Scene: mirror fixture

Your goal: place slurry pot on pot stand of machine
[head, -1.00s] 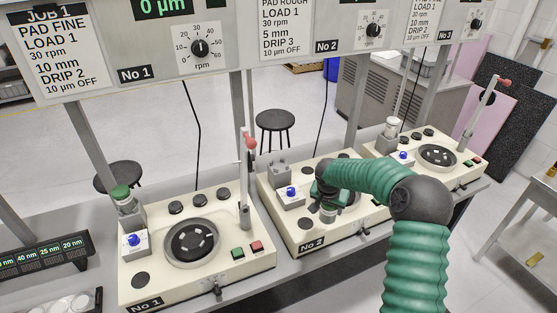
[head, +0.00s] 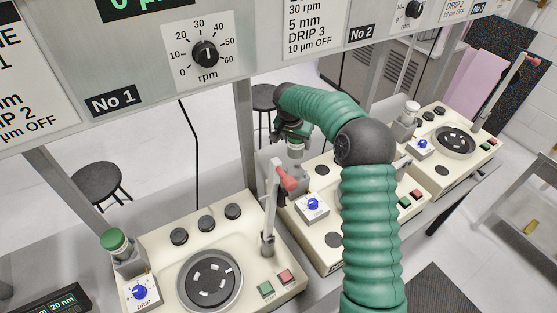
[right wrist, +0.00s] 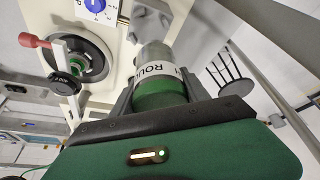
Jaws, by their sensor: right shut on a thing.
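My right gripper (head: 291,134) is shut on a slurry pot (head: 296,148) at the back left of machine No 2 (head: 330,185). In the right wrist view the pot (right wrist: 158,72) sits between the fingers, with a grey body, a white label reading "ROU" in part and a green end. The grey pot stand (head: 270,165) of machine No 2 is just below and left of the pot, partly behind a red-tipped lever. The pot appears held above the stand's level; I cannot tell whether they touch. My left gripper is not in view.
Machine No 1 (head: 160,250) has a green-topped pot (head: 114,240) on its stand. Machine No 3 (head: 475,135) has a white-topped pot (head: 411,108). The red-tipped lever (head: 284,177) and the overhead panel (head: 150,60) are close to my right arm.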

